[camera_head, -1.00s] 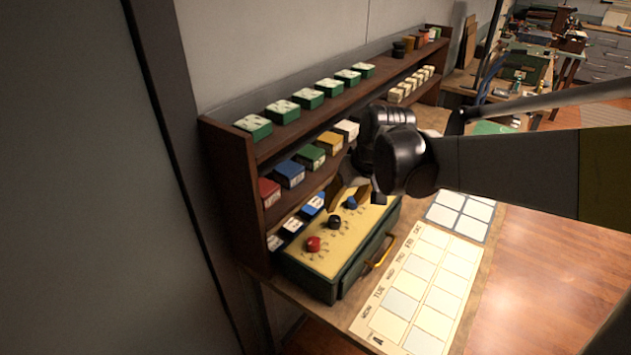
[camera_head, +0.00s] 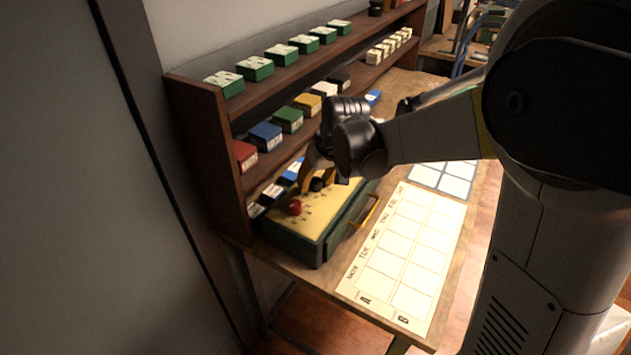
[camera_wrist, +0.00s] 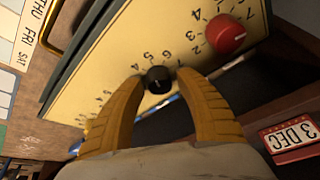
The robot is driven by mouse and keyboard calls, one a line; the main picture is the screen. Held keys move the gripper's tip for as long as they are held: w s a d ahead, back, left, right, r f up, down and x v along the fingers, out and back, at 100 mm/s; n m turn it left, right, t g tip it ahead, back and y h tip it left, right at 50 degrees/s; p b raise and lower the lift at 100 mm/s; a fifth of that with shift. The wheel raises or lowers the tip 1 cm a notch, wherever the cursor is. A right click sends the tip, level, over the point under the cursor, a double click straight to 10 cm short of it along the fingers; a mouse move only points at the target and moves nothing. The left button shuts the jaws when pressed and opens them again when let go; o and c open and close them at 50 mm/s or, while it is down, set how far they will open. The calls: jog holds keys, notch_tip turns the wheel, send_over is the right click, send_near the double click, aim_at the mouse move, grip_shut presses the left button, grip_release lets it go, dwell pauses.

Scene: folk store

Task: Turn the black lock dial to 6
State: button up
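The black lock dial (camera_wrist: 158,80) is on the cream top of the green lock box (camera_head: 290,242), with printed numbers around it. In the wrist view it sits between the two yellow fingers of my gripper (camera_wrist: 163,82), which are apart, one on each side; a gap seems to show beside each finger. In the head view my gripper (camera_head: 316,186) is over the box top and partly hides the black dial. The red dial (camera_wrist: 225,34) is next to the black one; it also shows in the head view (camera_head: 295,207). A blue dial is hidden in the head view.
A wooden shelf (camera_head: 215,122) with coloured boxes stands behind the lock box, close to my gripper. A yellow drawer handle (camera_head: 371,212) sticks out at the box front. A weekday chart (camera_head: 395,262) lies flat on the table in front.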

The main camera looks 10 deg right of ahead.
grip_shut()
jog(key=m+h+p, duration=0.1)
jog(key=m, duration=0.2)
jog(key=shift+m, duration=0.4)
jog(key=shift+m+h+p, duration=0.3)
jog(key=shift+m+h, duration=0.6)
jog(key=shift+m, duration=1)
jog(key=shift+s, duration=0.1)
jog(key=shift+o, duration=1.8)
grip_release()
